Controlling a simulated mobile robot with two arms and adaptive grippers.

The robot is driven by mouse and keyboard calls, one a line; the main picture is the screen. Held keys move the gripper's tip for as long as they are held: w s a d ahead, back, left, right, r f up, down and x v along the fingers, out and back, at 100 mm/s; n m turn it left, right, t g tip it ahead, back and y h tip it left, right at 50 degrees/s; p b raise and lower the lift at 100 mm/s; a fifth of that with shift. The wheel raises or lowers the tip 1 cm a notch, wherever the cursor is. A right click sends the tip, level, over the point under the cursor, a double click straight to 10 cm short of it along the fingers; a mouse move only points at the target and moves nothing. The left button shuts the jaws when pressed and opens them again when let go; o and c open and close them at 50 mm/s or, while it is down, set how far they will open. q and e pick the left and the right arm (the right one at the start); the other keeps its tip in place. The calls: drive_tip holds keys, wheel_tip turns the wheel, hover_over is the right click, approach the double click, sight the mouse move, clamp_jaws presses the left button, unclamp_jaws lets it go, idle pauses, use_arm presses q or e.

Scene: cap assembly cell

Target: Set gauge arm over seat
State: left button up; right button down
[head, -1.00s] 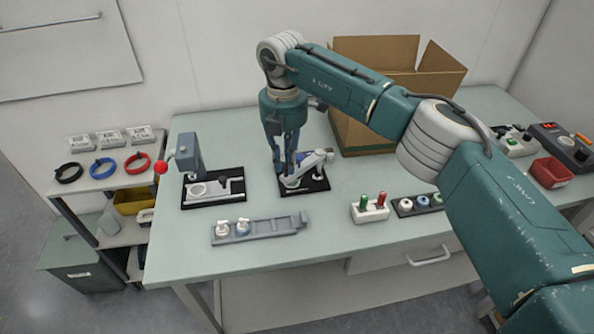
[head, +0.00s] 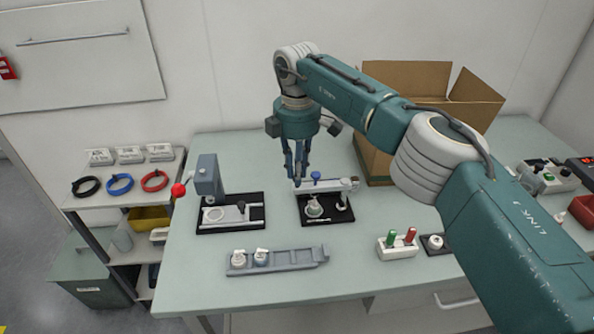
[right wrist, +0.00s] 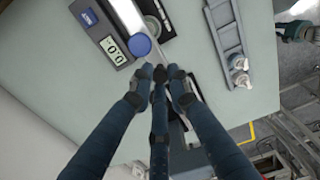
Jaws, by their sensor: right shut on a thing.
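The gauge arm (head: 335,185) is a pale bar with a blue knob (head: 317,176), lying nearly crosswise above a black base plate (head: 343,215). The round seat (head: 314,208) stands on that plate, just in front of the bar in the head view. In the right wrist view the bar (right wrist: 128,14) runs beside the plate, with a digital display (right wrist: 115,49) and the blue knob (right wrist: 141,45) close to my fingers. My right gripper (head: 299,182) points down, shut on the bar's left end; the fingers partly hide the contact. My left gripper is not in view.
A press fixture (head: 208,180) with a red ball lever stands to the left. A grey rail (head: 290,260) with two white-topped parts lies in front. A white block (head: 397,247) with green and red pegs is at right. A cardboard box (head: 405,85) stands behind my arm.

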drive_tip(key=shift+w+r, duration=0.15)
drive_tip(key=shift+r, duration=0.05)
drive_tip(key=c, duration=1.7)
unclamp_jaws()
drive_tip(key=shift+f, duration=0.1)
drive_tip(key=shift+o, duration=0.2)
wheel_tip(320, 180, up, 12)
